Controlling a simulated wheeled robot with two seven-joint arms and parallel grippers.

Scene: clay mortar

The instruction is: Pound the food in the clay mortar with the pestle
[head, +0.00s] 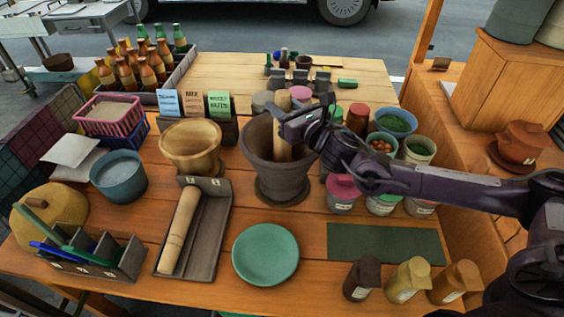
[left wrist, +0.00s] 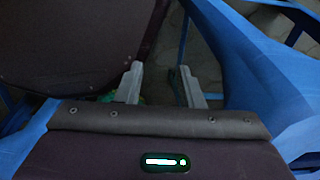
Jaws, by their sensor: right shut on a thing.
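The dark clay mortar (head: 277,175) stands upright on the wooden table, right of the middle of the counter's left half. A light wooden pestle (head: 283,142) stands nearly upright in it, its lower end inside the bowl. My right gripper (head: 288,128) reaches in from the right and is shut on the pestle near the mortar's rim. The food inside the mortar cannot be made out. My left gripper (left wrist: 160,88) shows only in the left wrist view; its two fingers are apart with nothing between them, away from the table.
Left of the mortar are a wooden bowl (head: 191,147) and a tray (head: 211,235) with a wooden roller (head: 178,228). A green plate (head: 265,254) lies in front. Jars and bowls (head: 396,122) crowd the right side, under my right arm. Labelled cards (head: 219,104) stand behind.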

